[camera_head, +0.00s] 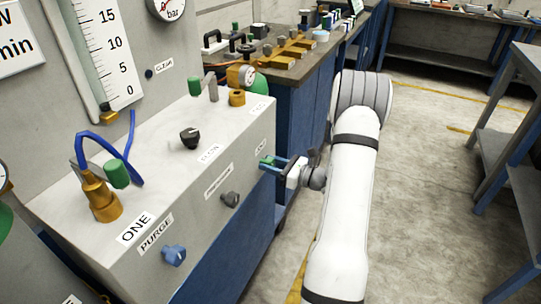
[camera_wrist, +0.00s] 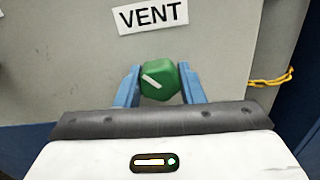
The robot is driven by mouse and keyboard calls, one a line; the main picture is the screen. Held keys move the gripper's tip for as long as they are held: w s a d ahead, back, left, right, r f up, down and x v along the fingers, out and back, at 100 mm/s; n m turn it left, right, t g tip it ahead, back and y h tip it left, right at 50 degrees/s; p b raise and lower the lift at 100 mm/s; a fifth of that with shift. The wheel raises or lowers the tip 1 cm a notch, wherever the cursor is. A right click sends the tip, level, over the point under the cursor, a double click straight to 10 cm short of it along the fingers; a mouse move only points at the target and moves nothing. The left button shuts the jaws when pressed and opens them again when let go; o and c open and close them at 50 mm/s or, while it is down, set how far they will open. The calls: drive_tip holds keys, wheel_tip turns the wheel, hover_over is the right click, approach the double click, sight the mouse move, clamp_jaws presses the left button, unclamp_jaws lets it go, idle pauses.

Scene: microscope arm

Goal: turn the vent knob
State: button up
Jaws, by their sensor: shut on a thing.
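The vent knob (camera_wrist: 159,80) is green and faceted, with a white pointer line slanting from upper left to lower right. It sits on the grey panel below a white label reading VENT (camera_wrist: 151,15). In the wrist view my gripper (camera_wrist: 158,84) has its blue fingers on the left and right sides of the knob, shut on it. In the head view my gripper (camera_head: 272,164) is at the right end of the box's front face, and a bit of the green knob (camera_head: 266,161) shows between the fingers.
On the same front face are a blue knob (camera_head: 174,256) by a PURGE label and a dark grey knob (camera_head: 230,199). A black knob (camera_head: 190,137) and brass fittings stand on top. A workbench (camera_head: 290,75) is behind; open floor lies right of my arm.

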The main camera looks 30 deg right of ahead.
drive_tip(key=m+p, duration=0.4)
drive_tip(key=shift+a+r+m+p, duration=0.1)
drive_tip(key=shift+m+p, duration=0.2)
drive_tip(key=shift+s+f+m+p, duration=0.1)
drive_tip(key=shift+f+m+p, duration=0.1)
drive_tip(key=shift+m+p, duration=1.45)
drive_tip(key=shift+m, duration=0.25)
drive_tip(key=o, duration=1)
drive_tip(key=v, duration=0.8)
